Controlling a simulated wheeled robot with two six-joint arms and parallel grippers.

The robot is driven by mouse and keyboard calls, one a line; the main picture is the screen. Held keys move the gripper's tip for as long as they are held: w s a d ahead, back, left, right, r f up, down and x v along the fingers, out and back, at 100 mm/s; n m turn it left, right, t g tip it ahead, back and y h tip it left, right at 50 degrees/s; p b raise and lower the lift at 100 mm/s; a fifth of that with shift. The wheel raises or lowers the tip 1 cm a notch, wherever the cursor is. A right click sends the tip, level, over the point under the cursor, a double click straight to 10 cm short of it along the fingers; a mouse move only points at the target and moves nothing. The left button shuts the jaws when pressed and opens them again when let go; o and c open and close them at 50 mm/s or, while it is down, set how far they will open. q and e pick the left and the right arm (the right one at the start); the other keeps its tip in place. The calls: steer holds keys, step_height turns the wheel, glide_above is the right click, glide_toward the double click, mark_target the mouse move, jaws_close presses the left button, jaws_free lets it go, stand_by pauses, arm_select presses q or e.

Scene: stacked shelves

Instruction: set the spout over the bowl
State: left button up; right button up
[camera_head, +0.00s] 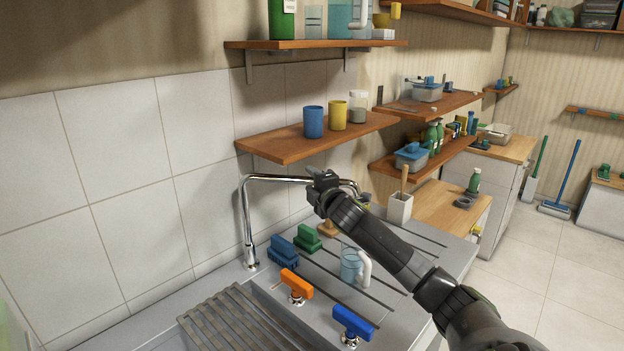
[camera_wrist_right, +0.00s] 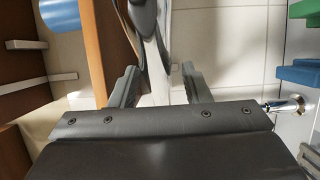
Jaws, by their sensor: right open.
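The chrome spout (camera_head: 246,215) rises from its base on the sink's back ledge. It bends over the ribbed drainboard (camera_head: 400,236), pointing right in the head view. My right gripper (camera_head: 320,182) is at its horizontal arm. In the right wrist view the spout (camera_wrist_right: 154,55) passes between the two open fingers (camera_wrist_right: 160,88); whether they touch it, I cannot tell. The spout's arm points away from that side. My left gripper is not in view.
An orange-handled tap (camera_head: 296,284) and a blue-handled tap (camera_head: 352,322) stand in front. Blue and green brushes (camera_head: 284,250) and a clear jug (camera_head: 351,264) rest near the spout. A wooden shelf (camera_head: 290,147) with blue and yellow cups hangs just above.

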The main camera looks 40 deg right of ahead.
steer(key=shift+w, duration=0.15)
jaws_close()
stand_by(0.4)
